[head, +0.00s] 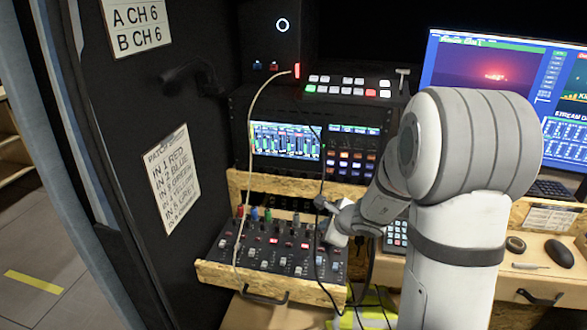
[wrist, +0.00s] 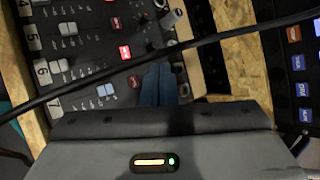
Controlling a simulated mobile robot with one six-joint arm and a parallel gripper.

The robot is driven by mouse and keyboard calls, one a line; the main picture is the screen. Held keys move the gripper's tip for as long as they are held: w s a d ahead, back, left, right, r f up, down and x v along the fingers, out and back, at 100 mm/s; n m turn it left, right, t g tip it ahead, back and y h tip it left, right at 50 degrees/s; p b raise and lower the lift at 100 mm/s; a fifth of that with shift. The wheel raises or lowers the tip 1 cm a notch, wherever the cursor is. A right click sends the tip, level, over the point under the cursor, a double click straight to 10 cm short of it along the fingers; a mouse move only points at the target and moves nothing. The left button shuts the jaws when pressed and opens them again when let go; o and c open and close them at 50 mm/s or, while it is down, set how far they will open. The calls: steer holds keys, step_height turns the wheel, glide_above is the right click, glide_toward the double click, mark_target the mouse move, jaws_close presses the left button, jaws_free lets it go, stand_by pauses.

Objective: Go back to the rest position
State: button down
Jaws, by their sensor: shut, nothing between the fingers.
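My gripper (head: 336,228) is at the right end of the black mixer panel (head: 275,255), low over or beside it. In the wrist view its dark fingers (wrist: 158,75) are together with nothing between them, over the mixer's numbered channels (wrist: 85,60). I cannot tell whether the fingertips touch the panel. My arm is bent and reaches in from the right of the head view, hiding part of the desk and screen.
A black cable (wrist: 220,35) crosses the wrist view close to my fingers. A beige cable (head: 255,120) hangs down to the mixer. The mixer sits in a wooden drawer (head: 225,276) below a rack screen (head: 285,140). A mouse (head: 559,253) lies on the right desk.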

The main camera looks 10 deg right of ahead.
steer(key=s+a+r+n+g+y, duration=0.25)
steer(key=s+a+r+n, duration=0.55)
steer(key=s+n, duration=0.4)
steer(key=s+d+r+n+g+h, duration=0.1)
steer(key=s+d+r+n+h, duration=0.1)
steer(key=s, duration=0.5)
steer(key=s+d+r+n+g+h+p, duration=0.1)
steer(key=s+d+r+n+g+h, duration=0.1)
steer(key=s+d+n+h, duration=0.2)
steer(key=s+d+n, duration=0.2)
steer(key=s+n, duration=0.2)
steer(key=shift+s+p, duration=0.2)
steer(key=shift+p, duration=0.1)
